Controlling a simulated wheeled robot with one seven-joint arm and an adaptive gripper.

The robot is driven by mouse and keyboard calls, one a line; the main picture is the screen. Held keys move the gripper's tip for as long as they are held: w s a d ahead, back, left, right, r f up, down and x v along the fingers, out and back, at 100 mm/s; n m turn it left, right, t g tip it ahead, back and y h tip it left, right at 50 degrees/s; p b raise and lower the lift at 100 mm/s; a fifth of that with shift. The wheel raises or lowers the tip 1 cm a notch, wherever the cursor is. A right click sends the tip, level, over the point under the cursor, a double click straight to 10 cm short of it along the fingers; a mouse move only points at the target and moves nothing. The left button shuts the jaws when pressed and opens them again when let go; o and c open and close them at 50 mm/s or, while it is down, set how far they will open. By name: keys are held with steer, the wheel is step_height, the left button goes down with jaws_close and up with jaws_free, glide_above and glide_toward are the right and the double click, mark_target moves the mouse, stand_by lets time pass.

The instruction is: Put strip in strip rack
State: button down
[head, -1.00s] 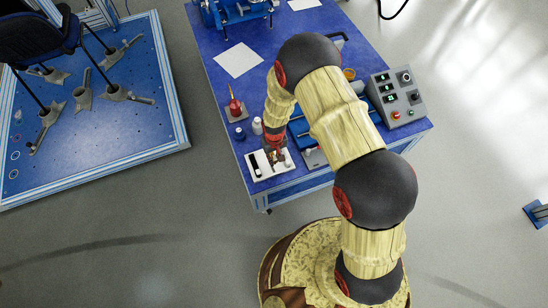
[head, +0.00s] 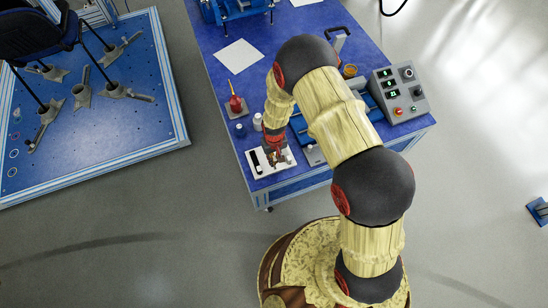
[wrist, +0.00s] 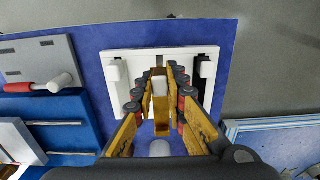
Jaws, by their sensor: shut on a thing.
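In the head view my gripper (head: 279,157) is over the rack. A small white block shows between the fingertips, in front of the rack's back bar. Whether the strip touches the rack cannot be told.
A blue device (wrist: 75,125) lies beside the rack. Floor is clear at left front.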

steer(key=shift+f+b, duration=0.7)
steer(key=shift+f, duration=0.65)
steer(key=shift+f+b, duration=0.65)
steer(key=shift+f, duration=0.45)
stand_by(0.6)
steer(key=c, duration=1.8)
jaws_free()
steer(key=shift+o, duration=0.3)
step_height(320, 180, up, 12)
steer(key=shift+r, duration=0.1)
